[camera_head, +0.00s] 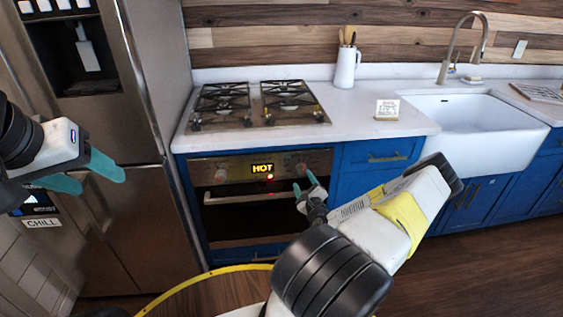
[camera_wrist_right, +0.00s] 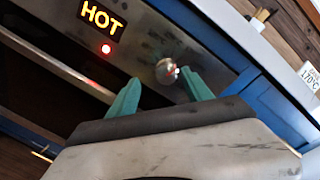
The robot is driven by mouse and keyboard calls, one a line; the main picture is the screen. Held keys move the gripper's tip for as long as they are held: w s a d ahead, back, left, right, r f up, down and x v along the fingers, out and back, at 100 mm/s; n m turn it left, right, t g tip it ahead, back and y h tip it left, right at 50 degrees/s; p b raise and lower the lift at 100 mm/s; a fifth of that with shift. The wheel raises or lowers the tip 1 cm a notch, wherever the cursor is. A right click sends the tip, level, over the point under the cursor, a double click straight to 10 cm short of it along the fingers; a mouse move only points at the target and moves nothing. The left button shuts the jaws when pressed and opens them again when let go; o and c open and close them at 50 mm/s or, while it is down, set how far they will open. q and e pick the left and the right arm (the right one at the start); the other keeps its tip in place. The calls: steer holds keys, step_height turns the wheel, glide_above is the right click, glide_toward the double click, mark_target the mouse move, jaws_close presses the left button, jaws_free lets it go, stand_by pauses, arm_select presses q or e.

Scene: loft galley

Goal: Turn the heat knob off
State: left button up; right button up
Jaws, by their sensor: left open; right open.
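The oven's front panel (camera_head: 240,165) has a lit yellow HOT display (camera_head: 263,169) with a red light below it. A round metallic knob (camera_wrist_right: 166,71) sits right of the display in the right wrist view. Another knob (camera_head: 221,171) is left of the display in the head view. My right gripper (camera_head: 305,183) is open in front of the right-hand knob. In its wrist view the teal fingers stand either side of the knob's lower part; I cannot tell whether they touch it. My left gripper (camera_head: 96,174) is open and empty before the fridge.
The oven handle (camera_head: 250,198) runs below the panel. A gas hob (camera_head: 257,103) is set in the white counter above. A small sign (camera_head: 387,109), a utensil jug (camera_head: 346,67) and a sink (camera_head: 478,130) are to the right.

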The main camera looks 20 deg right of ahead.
mark_target(303, 172)
steer(key=w+d, duration=0.1)
steer(key=w, duration=0.1)
steer(key=w+m+h, duration=0.1)
steer(key=w, duration=0.1)
steer(key=w+d+m, duration=0.1)
steer(key=w, duration=0.1)
steer(key=shift+w+d+f+h, duration=0.3)
steer(key=shift+d+f, duration=0.05)
steer(key=shift+c, duration=0.5)
jaws_close()
steer(key=shift+n, duration=0.3)
